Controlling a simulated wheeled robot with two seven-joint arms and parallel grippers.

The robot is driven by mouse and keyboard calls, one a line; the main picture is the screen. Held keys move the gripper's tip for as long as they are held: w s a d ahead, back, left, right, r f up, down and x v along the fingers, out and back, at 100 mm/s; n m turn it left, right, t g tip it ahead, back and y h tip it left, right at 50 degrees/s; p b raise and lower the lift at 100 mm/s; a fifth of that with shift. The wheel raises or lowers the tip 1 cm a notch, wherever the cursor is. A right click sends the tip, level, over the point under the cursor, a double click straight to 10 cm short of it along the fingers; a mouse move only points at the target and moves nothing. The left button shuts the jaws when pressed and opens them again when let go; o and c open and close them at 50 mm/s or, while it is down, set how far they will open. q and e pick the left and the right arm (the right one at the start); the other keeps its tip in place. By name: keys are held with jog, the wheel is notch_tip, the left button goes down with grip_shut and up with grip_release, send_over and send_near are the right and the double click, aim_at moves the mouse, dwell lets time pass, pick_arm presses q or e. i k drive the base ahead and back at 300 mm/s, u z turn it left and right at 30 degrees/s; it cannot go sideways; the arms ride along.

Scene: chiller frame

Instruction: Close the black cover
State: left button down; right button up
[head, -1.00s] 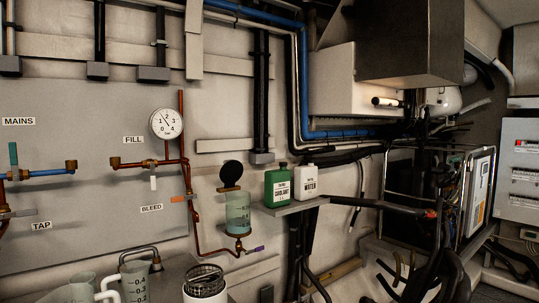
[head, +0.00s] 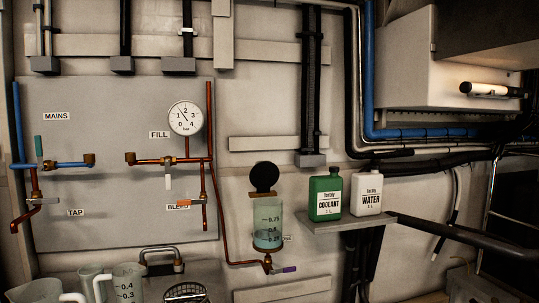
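The black cover (head: 264,177) is a round black disc standing raised at the top of a clear graduated cylinder (head: 268,222). It stands upright above the rim, so the cylinder's top looks open. Bluish liquid shows in the lower part of the cylinder. A copper pipe joins the cylinder's base at a small valve with a purple handle (head: 284,269). Neither of my grippers is in the head view.
A shelf (head: 350,223) right of the cylinder holds a green coolant bottle (head: 325,196) and a white water bottle (head: 366,192). A gauge (head: 186,118) and copper pipes are on the left panel. Jugs (head: 125,284) and a wire basket (head: 186,292) stand below.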

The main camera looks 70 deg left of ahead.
aim_at(264, 174)
jog(key=u, duration=0.75)
jog(key=i, duration=0.8)
jog(key=u, duration=0.95)
